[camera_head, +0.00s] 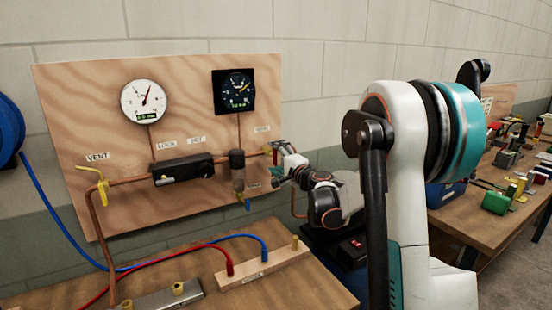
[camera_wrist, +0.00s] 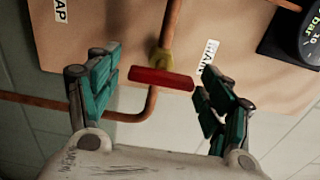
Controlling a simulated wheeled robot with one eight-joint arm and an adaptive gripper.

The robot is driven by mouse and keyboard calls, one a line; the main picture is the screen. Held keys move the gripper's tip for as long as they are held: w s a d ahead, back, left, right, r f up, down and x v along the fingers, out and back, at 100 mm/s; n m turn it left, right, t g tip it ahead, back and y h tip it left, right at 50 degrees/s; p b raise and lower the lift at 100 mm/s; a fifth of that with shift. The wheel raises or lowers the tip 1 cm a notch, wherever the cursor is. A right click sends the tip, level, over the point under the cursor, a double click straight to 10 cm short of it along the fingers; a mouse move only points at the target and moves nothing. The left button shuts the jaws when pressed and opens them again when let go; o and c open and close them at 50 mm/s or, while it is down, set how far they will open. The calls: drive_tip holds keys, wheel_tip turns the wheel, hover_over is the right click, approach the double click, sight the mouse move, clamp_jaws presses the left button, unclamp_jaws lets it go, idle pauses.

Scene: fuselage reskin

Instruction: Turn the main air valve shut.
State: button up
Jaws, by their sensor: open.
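The main air valve has a flat red handle (camera_wrist: 162,78) and a brass-coloured body (camera_wrist: 160,60) on a copper pipe, beside a partly readable label (camera_wrist: 207,58). In the wrist view the handle appears to lie across the pipe. My gripper (camera_wrist: 158,70) is open, with its teal-padded fingers on either side of the handle. A gap shows at the left finger; the right finger is close to the handle end, and I cannot tell if it touches. In the camera_head view my gripper (camera_head: 277,161) is at the right edge of the plywood panel and mostly hides the valve.
The plywood panel (camera_head: 110,120) carries two gauges, a black regulator block (camera_head: 183,169), a grey filter bowl (camera_head: 237,170) and a yellow vent handle (camera_head: 102,190). Red and blue hoses cross the bench below. A bent copper pipe (camera_wrist: 152,103) runs close beneath the valve in the wrist view.

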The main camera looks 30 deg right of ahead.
drive_tip(key=s, duration=1.1)
drive_tip(key=shift+s+d, duration=0.2)
drive_tip(key=shift+s, duration=0.15)
drive_tip(key=shift+a, duration=0.15)
